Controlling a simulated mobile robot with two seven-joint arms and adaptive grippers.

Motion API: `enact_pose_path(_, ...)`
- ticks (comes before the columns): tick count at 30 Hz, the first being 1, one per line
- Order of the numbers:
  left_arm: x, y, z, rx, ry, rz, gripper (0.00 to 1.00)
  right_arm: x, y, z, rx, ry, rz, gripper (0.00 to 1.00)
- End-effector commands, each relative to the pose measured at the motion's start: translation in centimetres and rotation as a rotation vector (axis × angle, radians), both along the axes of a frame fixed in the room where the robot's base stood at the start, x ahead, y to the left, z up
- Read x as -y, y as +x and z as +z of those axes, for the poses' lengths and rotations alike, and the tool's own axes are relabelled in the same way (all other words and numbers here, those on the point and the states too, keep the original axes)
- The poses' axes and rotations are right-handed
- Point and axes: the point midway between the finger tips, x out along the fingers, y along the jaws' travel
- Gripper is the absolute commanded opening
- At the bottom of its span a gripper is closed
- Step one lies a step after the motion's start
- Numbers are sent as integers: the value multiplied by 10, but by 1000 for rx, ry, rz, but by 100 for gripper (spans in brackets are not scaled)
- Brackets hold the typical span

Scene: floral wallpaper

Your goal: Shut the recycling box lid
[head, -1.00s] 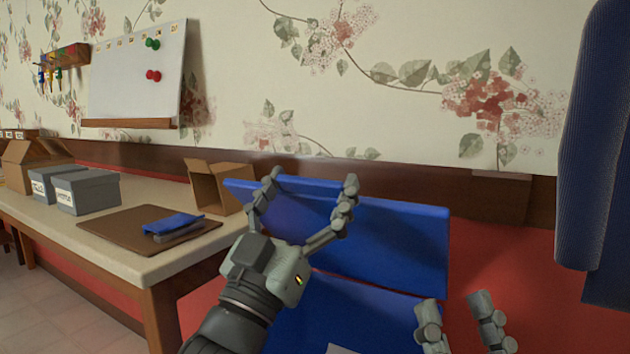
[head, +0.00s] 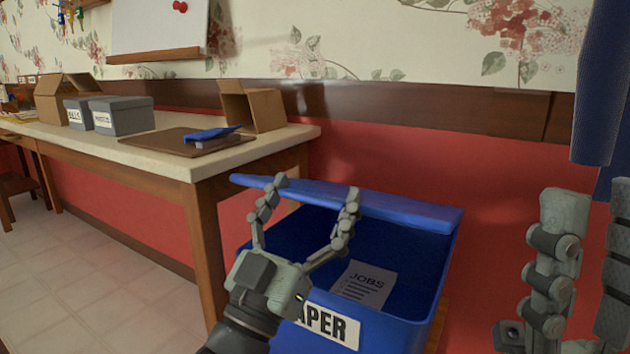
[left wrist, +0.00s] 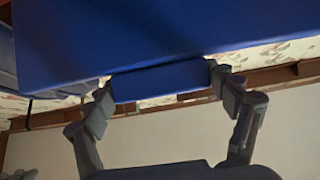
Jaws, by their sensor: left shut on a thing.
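The blue recycling box (head: 395,325) stands on the floor with a white PAPER label on its front. A paper headed JOBS (head: 362,285) lies inside it. The box's blue lid (head: 405,209) is part-way down, seen nearly edge-on, and the box is still open below it. My left gripper (head: 316,188) is shut on the lid's edge in the head view. In the left wrist view, the blue lid (left wrist: 160,82) sits between the two fingers. My right gripper (head: 592,198) is open and empty at the right, apart from the box.
A table (head: 255,150) at the left bears grey boxes (head: 122,115), an open cardboard box (head: 262,107) and a brown board with a blue item. Its corner is close to the lid. A blue cloth-like thing (head: 600,90) hangs at the upper right.

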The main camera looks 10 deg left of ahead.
Motion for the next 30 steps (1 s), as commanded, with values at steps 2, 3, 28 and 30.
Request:
enact_pose_path(2,0,1,-7,-10,3,0,33,0,0,0,4,-3,0,40)
enact_pose_path(3,0,1,-8,-10,3,-1,33,0,0,0,4,-4,0,40)
enact_pose_path(28,0,-1,-6,-3,1,0,100,-1,1,0,2,-6,1,40)
enact_pose_path(30,-1,-3,-8,-3,1,0,100,-1,1,0,2,-6,1,40)
